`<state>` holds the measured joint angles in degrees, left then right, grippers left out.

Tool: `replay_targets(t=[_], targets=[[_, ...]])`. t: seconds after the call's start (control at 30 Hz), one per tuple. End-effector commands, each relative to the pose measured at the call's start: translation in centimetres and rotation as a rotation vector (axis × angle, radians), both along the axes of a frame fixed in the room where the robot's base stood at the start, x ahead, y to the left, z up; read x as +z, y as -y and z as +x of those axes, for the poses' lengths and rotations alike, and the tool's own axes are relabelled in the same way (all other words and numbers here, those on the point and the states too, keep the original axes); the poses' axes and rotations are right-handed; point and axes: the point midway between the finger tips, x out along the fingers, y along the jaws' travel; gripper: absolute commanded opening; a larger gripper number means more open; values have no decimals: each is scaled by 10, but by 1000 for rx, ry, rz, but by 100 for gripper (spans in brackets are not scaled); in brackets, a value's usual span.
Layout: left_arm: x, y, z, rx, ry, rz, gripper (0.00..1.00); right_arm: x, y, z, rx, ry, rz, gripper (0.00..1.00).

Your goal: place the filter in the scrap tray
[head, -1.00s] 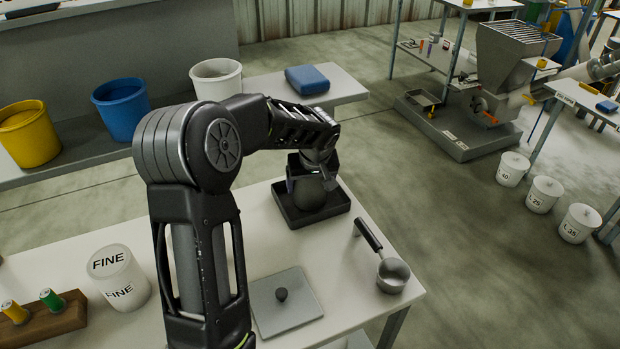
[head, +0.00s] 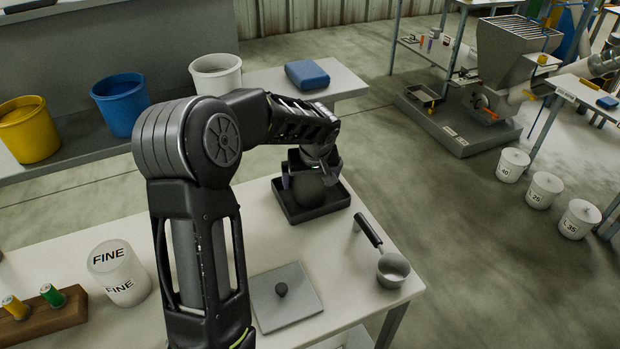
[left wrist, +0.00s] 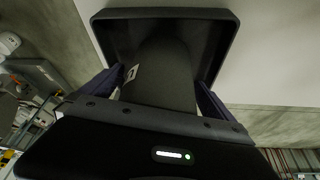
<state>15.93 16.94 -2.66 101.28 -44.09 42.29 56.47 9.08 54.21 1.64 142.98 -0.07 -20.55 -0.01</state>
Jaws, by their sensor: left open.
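The dark grey filter (head: 308,190) sits in the black scrap tray (head: 296,217) near the far edge of the white table. My left gripper (head: 311,176) is above the tray, open, with its fingers on either side of the filter. In the left wrist view the filter (left wrist: 160,75) stands between the spread fingers of my gripper (left wrist: 158,92), with the tray's rim (left wrist: 165,13) around its far end. The filter's base is partly hidden, and I cannot tell whether a finger still touches it. My right gripper is not in view.
On the table are a flat grey lid (head: 285,305) with a knob, a metal scoop (head: 392,272), a white FINE tub (head: 120,275) and a wooden block (head: 45,320) with coloured spools. Buckets stand on the bench behind.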

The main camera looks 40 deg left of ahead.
Motion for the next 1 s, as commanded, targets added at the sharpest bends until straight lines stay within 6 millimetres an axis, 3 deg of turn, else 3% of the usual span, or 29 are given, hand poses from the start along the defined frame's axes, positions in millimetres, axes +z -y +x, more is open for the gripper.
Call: replay_targets(t=[0.6, 1.0], targets=[[101, 31, -26, -1, 3, 1, 100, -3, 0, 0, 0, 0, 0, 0], [111, 35, -30, 0, 1, -1, 100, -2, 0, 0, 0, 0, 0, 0]])
